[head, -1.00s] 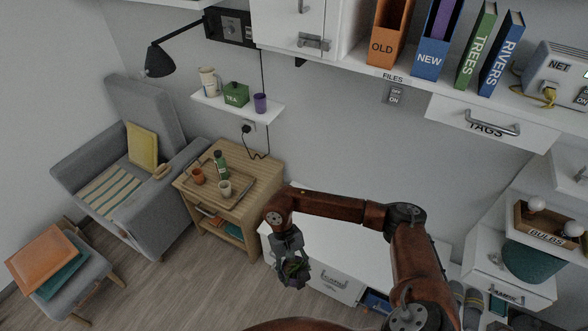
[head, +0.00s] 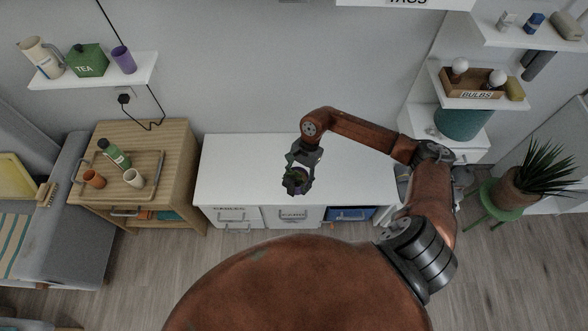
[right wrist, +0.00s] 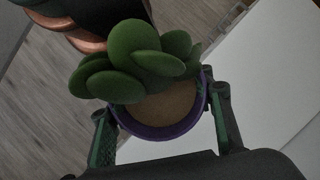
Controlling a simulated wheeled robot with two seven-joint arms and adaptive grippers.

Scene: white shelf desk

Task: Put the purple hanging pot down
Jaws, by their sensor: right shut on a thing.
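The purple hanging pot (right wrist: 165,131) holds a plant with thick round green leaves (right wrist: 140,58) and brown soil, seen in the right wrist view. My right gripper (right wrist: 160,118) is shut on the pot, with one finger on each side of its rim. In the head view my right gripper (head: 298,178) hangs over the white desk (head: 245,165), near its front edge. There the pot is mostly hidden by the gripper, and only a little green shows. I cannot tell the gap between pot and desktop. My left gripper is not in view.
The desktop is bare on both sides of the gripper. Below its front edge are labelled boxes and a blue box (head: 350,214). A wooden side table (head: 180,150) with a tray stands at left. A bulbs box (head: 472,82) and a potted spiky plant (head: 510,190) are at right.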

